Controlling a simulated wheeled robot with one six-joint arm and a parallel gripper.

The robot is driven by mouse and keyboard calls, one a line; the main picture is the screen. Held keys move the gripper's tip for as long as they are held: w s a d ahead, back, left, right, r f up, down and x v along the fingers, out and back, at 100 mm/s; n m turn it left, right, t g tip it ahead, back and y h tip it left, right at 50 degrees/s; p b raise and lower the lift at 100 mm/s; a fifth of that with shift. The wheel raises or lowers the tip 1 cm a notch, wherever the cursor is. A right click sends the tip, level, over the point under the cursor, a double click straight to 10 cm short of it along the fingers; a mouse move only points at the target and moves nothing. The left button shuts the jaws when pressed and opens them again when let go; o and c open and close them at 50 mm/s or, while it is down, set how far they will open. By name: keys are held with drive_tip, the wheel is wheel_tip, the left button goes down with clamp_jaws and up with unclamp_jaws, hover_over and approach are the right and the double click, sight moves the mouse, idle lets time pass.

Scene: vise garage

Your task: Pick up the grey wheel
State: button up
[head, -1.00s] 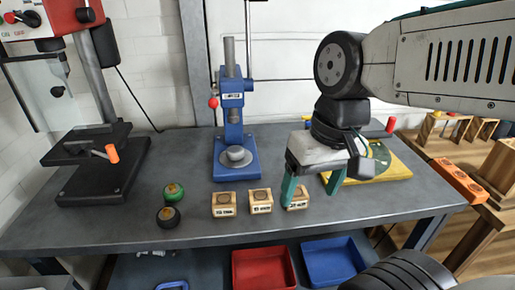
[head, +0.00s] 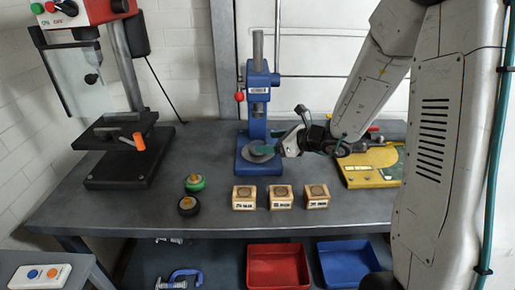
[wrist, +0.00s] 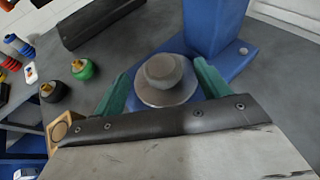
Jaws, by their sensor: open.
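The grey wheel (head: 257,151) is a round grey piece with a raised hub, on the base of the blue press (head: 258,120). In the wrist view the wheel (wrist: 166,82) sits in the middle, in front of the blue press column (wrist: 214,25). My gripper (head: 268,150) is beside the wheel, low over the press base. Its green fingers are open, one to the left and one to the right of the wheel in the wrist view. I cannot tell whether they touch it. The gripper's body hides the near part of the base.
Three wooden blocks (head: 280,197) stand in front of the press. A drill press (head: 118,160) stands at far left, and a yellow board (head: 368,175) lies to the right.

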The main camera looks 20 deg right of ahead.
sight(253, 142)
drive_tip(key=x, duration=0.7)
drive_tip(key=shift+w+a+f, duration=0.1)
drive_tip(key=shift+f, duration=0.25)
drive_tip(key=shift+c, duration=0.3)
drive_tip(key=c, duration=1.1)
drive_tip(key=shift+r, duration=0.25)
drive_tip(key=shift+c, duration=0.3)
